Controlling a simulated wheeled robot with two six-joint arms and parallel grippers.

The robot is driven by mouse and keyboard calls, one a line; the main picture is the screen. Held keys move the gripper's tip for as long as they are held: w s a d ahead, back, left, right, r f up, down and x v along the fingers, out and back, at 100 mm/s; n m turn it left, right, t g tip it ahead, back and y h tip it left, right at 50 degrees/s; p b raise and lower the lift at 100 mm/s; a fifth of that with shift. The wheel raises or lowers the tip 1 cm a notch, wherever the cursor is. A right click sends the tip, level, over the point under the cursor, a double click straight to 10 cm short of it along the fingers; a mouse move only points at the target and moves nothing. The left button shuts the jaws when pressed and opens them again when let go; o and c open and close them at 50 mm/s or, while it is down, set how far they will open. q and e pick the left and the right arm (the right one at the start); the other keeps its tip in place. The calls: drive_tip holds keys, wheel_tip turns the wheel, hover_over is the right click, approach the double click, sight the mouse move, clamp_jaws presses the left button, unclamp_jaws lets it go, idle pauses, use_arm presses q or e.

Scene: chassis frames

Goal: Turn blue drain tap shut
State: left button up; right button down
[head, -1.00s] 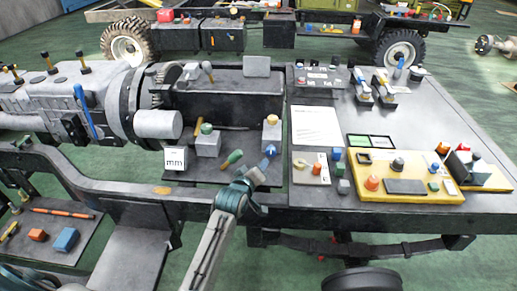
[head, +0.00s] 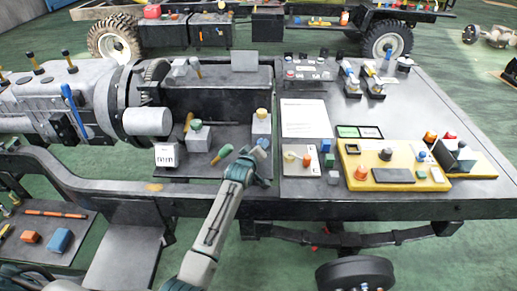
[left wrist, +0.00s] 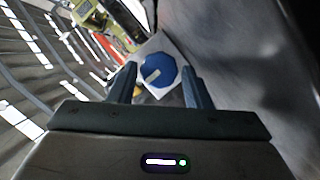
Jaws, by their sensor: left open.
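The blue drain tap (left wrist: 157,70) is a round blue knob with a pale pointer stripe, on a pale square block (left wrist: 172,42). In the left wrist view it sits between the tips of my left gripper (left wrist: 159,84), which is open with one finger on each side. I cannot tell whether either finger touches the knob. In the head view the tap (head: 263,143) shows partly behind my left gripper (head: 254,153), at the front of the dark tray between the chassis rails. My right gripper is not in view.
A green-handled part (head: 222,154) lies just left of my gripper. Blocks with a green knob (head: 196,125) and a yellow knob (head: 262,114) stand behind. A white card marked mm (head: 167,155) is at the left. A yellow panel (head: 350,175) with knobs lies right.

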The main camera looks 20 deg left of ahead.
use_arm(q)
drive_tip(key=c, duration=0.7)
